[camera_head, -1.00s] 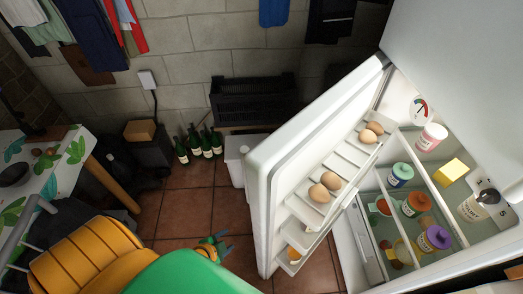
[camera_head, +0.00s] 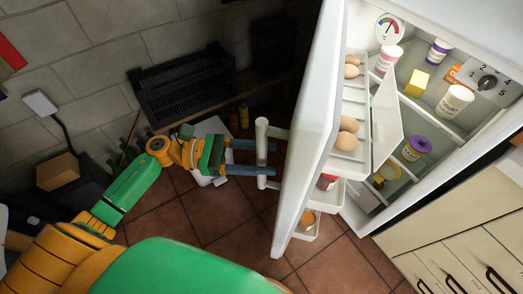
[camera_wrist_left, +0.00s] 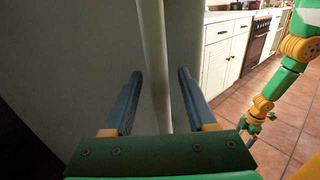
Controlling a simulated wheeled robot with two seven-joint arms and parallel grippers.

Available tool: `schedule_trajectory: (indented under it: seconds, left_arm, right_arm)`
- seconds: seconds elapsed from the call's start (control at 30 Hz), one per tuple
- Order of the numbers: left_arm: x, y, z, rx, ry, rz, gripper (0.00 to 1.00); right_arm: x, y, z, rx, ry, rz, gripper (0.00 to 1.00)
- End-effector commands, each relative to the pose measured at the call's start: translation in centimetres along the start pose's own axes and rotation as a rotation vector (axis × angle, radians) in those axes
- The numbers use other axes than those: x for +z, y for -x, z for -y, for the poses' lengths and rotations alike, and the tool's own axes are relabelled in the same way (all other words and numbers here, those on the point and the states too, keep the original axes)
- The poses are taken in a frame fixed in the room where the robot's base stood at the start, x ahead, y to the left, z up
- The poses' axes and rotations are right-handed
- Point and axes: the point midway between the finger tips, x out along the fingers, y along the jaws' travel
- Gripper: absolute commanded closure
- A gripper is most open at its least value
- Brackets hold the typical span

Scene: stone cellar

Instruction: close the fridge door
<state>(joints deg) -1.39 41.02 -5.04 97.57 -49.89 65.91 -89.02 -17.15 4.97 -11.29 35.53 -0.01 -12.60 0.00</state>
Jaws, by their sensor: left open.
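The fridge door (camera_head: 309,140) stands open, its inner shelves holding eggs. Its upright bar handle (camera_head: 262,135) is on the outer face. The fridge (camera_head: 458,123) is open behind it, with jars and a yellow block inside. My left gripper (camera_head: 281,158) is open at the handle, one finger above the other in the head view. In the left wrist view, the pale handle bar (camera_wrist_left: 154,60) runs between the two open fingers (camera_wrist_left: 158,84); contact cannot be told. My right arm shows at the right of the left wrist view, its gripper (camera_wrist_left: 248,130) small and unclear.
Light cabinets (camera_head: 449,225) with dark handles stand right of the fridge. A black crate (camera_head: 180,85) is by the stone wall, and a white bin (camera_head: 208,130) is behind my left gripper. Tiled floor (camera_head: 220,245) is bare below the door.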

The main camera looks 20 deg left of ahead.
Motion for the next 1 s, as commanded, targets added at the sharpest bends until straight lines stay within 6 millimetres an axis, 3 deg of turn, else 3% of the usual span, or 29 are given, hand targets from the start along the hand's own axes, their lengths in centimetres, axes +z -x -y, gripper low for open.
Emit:
schedule_trajectory:
  seconds: [0.23, 0.4, 0.47, 1.0]
  left_arm:
    - [-0.11, -0.25, -0.02, 0.001, 0.002, 0.000, 0.43]
    - [-0.11, -0.24, -0.02, 0.002, 0.002, 0.001, 0.89]
    - [-0.11, -0.23, -0.02, 0.002, 0.003, 0.001, 1.00]
    - [-0.11, -0.22, -0.03, 0.002, 0.004, 0.001, 1.00]
  right_arm:
    - [-0.05, 0.01, 0.17, -0.003, 0.000, -0.001, 0.00]
    - [-0.12, 0.00, 0.59, -0.009, -0.002, -0.002, 0.00]
    - [-0.14, 0.00, 0.70, -0.011, -0.002, -0.002, 0.00]
    - [-0.08, 0.00, 0.60, -0.010, 0.000, -0.001, 0.00]
